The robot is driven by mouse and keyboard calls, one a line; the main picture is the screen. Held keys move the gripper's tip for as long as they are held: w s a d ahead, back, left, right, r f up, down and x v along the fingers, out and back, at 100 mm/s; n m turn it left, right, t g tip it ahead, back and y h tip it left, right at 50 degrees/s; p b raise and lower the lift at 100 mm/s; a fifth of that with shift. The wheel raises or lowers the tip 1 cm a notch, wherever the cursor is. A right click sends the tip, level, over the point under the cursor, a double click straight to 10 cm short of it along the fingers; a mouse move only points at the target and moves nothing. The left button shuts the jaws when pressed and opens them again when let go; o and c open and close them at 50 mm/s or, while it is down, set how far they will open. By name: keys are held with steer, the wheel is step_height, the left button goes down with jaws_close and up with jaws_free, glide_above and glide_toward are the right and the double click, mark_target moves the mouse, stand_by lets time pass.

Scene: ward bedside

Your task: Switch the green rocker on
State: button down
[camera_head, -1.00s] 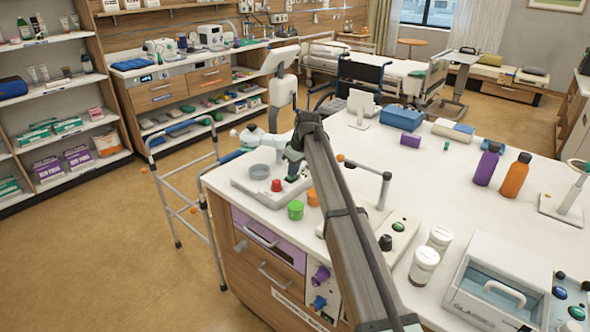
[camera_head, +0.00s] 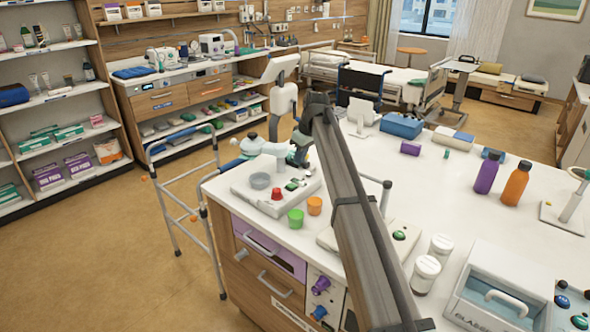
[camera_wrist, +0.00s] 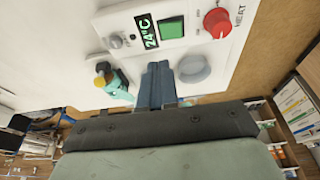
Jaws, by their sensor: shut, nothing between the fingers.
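The green rocker (camera_wrist: 172,27) is a square green switch in a dark frame on a white control unit (camera_wrist: 200,45). It sits between a lit "24°C" display (camera_wrist: 148,32) and a red knob (camera_wrist: 217,22) marked HEAT. I cannot tell which way the rocker is tipped. My gripper (camera_wrist: 160,67) is shut and empty, its blue-grey fingers below the rocker in the wrist view, with a visible gap to it. In the head view the unit (camera_head: 246,196) stands at the table's near left corner, and my arm's end partly covers its far side.
A grey round dish (camera_wrist: 192,69) is close beside my fingers. A teal item with a yellow knob (camera_wrist: 102,80) is on their other side. A walker (camera_head: 205,215) stands beside the table.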

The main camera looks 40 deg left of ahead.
steer(key=shift+w+d+r, duration=0.25)
steer(key=shift+r, duration=0.55)
steer(key=shift+w+d+r, duration=0.3)
steer(key=shift+r, duration=0.55)
steer(key=shift+w+d+r, duration=0.25)
steer(key=shift+r, duration=0.55)
